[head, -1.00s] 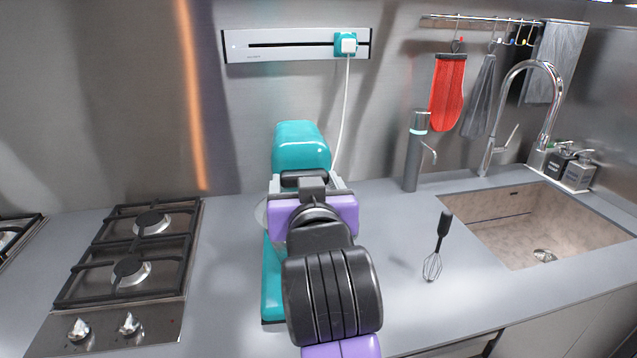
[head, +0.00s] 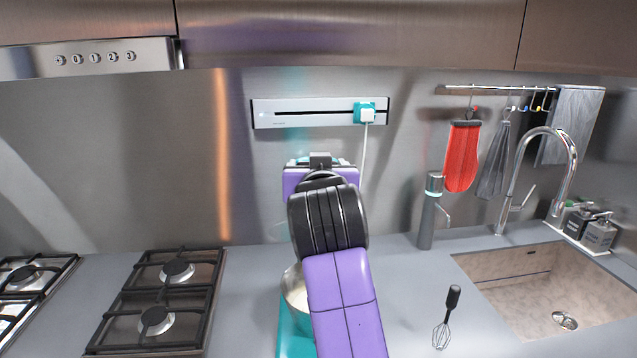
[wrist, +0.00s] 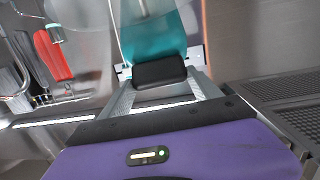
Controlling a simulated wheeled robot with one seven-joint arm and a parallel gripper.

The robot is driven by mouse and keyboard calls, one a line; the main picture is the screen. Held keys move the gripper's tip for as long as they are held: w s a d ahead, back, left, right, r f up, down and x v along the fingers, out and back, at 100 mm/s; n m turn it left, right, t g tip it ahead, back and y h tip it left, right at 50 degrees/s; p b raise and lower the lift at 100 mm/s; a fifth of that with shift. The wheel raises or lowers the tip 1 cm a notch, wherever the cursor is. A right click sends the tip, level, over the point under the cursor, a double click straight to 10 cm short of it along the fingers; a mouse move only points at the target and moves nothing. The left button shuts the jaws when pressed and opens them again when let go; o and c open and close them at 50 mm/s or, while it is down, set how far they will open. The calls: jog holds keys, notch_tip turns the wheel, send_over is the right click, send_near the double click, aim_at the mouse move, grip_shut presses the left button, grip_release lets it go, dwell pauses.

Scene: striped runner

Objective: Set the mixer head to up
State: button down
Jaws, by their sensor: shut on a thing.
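The teal stand mixer stands on the counter, largely hidden behind my arm in the head view. Its teal base (head: 291,338) and a metal bowl with pale contents (head: 292,288) show beside my arm. Only a sliver of the teal mixer head (head: 343,161) shows behind my gripper (head: 321,160), high above the bowl, so the head looks raised. In the wrist view, the mixer head (wrist: 155,32) lies beyond my fingers. My gripper is shut on its black handle (wrist: 158,73), which sits between the two fingertips. The hinge and exact tilt are hidden.
A gas hob (head: 165,300) is at left and a sink (head: 560,290) at right. A whisk (head: 448,315) lies on the counter. A white cord (head: 364,150) runs down from the wall socket. A range hood (head: 90,58) hangs upper left.

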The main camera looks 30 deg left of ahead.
jog(key=shift+w+a+r, duration=0.15)
jog(key=shift+w+r, duration=0.15)
jog(key=shift+r, duration=0.25)
jog(key=shift+w+a+r, duration=0.15)
jog(key=shift+w+r, duration=0.1)
jog(key=shift+r, duration=0.3)
jog(key=shift+c, duration=1.3)
grip_release()
jog(key=shift+o, duration=0.7)
jog(key=shift+f, duration=0.3)
jog(key=shift+s, duration=0.1)
